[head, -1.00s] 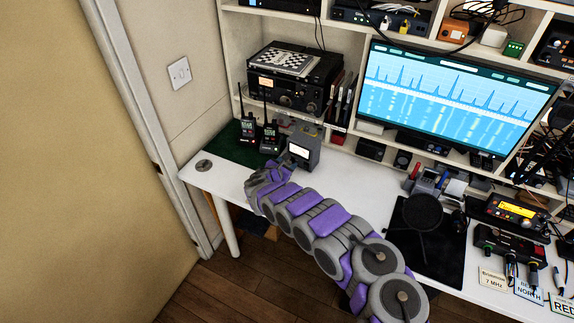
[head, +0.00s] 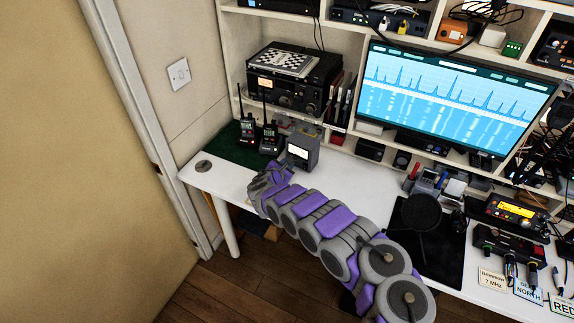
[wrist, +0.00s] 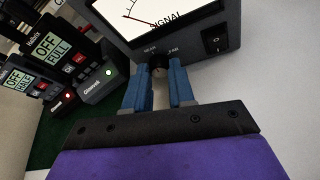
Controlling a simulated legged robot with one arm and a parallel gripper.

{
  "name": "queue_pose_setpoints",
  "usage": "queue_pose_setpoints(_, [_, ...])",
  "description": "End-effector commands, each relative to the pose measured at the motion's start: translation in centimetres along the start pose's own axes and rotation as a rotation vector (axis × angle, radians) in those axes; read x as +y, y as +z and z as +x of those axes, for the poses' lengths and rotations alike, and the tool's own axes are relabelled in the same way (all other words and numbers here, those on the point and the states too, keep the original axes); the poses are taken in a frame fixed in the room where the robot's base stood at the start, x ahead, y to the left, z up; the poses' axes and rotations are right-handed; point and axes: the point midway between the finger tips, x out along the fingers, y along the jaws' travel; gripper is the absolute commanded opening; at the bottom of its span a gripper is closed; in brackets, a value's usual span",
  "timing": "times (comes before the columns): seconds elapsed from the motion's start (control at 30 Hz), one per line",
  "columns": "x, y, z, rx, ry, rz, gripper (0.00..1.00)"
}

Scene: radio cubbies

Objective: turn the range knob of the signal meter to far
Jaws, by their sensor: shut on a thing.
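The signal meter (head: 302,152) is a grey box with a lit white dial, standing on the white desk near its back left. In the wrist view its dial (wrist: 158,14) reads SIGNAL, with a needle toward the left. Below the dial is the dark range knob (wrist: 158,68), with small labels above it on the left and right. My gripper (wrist: 158,75), with blue fingers, is shut on the knob, one finger on each side. The knob's pointer direction cannot be made out. In the head view the knob and fingertips are hidden.
A black rocker switch (wrist: 215,38) is right of the knob. Shelves and a large monitor (head: 455,100) are behind.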

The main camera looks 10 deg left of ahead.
Motion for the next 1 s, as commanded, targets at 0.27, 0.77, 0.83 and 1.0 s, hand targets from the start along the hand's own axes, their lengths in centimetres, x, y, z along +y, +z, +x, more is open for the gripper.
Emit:
queue_pose_setpoints(0.27, [-0.44, -0.17, 0.09, -0.008, 0.086, 0.203, 0.0])
queue_pose_setpoints(0.77, [-0.44, -0.16, 0.05, -0.011, 0.11, 0.265, 0.26])
queue_pose_setpoints(0.83, [-0.44, -0.15, 0.06, -0.011, 0.11, 0.264, 0.32])
queue_pose_setpoints(1.0, [-0.41, -0.11, 0.02, -0.011, 0.111, 0.264, 0.49])
